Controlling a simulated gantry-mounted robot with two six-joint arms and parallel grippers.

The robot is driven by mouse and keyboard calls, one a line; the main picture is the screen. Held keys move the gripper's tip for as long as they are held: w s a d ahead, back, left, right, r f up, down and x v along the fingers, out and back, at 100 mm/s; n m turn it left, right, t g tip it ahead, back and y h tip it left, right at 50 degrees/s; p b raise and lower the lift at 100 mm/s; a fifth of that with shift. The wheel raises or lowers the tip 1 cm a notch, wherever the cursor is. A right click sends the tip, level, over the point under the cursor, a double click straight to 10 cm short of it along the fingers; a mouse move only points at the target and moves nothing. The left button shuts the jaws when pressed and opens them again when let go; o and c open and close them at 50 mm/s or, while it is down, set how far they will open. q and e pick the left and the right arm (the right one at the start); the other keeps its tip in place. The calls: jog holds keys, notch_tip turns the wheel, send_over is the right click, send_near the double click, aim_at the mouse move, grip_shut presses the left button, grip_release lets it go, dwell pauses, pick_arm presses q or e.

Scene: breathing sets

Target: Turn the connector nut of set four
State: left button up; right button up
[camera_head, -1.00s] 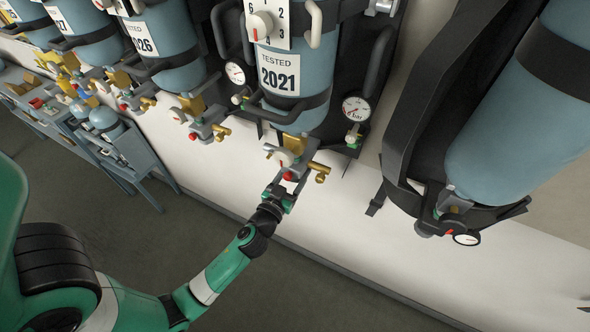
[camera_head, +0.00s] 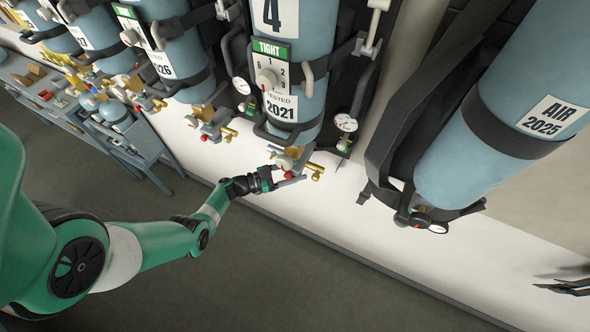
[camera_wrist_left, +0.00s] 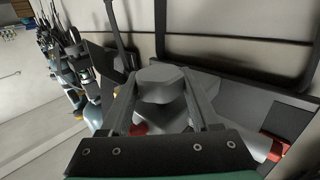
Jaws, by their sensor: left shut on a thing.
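Set four is the blue cylinder (camera_head: 310,70) marked "4" at the top centre of the head view. Its panel (camera_head: 268,72) shows a green "TIGHT" sign above a round knob and numbers. The valve with brass fittings (camera_head: 313,170) hangs at the cylinder's lower end. My left gripper (camera_head: 288,182) reaches in from the left at this valve. In the left wrist view, its fingers are shut on a grey faceted connector nut (camera_wrist_left: 161,88), one on each side. Dark fingers of my right gripper (camera_head: 568,287) show at the right edge; their opening is unclear.
More cylinders (camera_head: 180,60) stand in a row to the left. A separate tilted cylinder labelled "AIR 2025" (camera_head: 490,120) stands right. A pressure gauge (camera_head: 346,123) hangs beside set four. A blue-grey bench (camera_head: 130,140) stands at left. The floor below is clear.

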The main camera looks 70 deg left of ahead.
pick_arm(q)
jog(key=m+h+b, duration=0.2)
jog(key=h, duration=0.1)
jog(key=shift+a+m+h, duration=0.1)
jog(key=shift+m+h, duration=0.2)
jog(key=shift+h, duration=0.1)
jog(key=shift+r+m+g+h+b, duration=0.15)
jog(key=shift+m+g+h+b, duration=0.15)
jog(key=shift+g+h+b, duration=0.15)
jog(key=o, duration=1.4)
jog(key=shift+c, duration=0.2)
jog(key=v, duration=1.1)
jog(key=shift+s+b, duration=0.3)
jog(key=shift+b, duration=0.05)
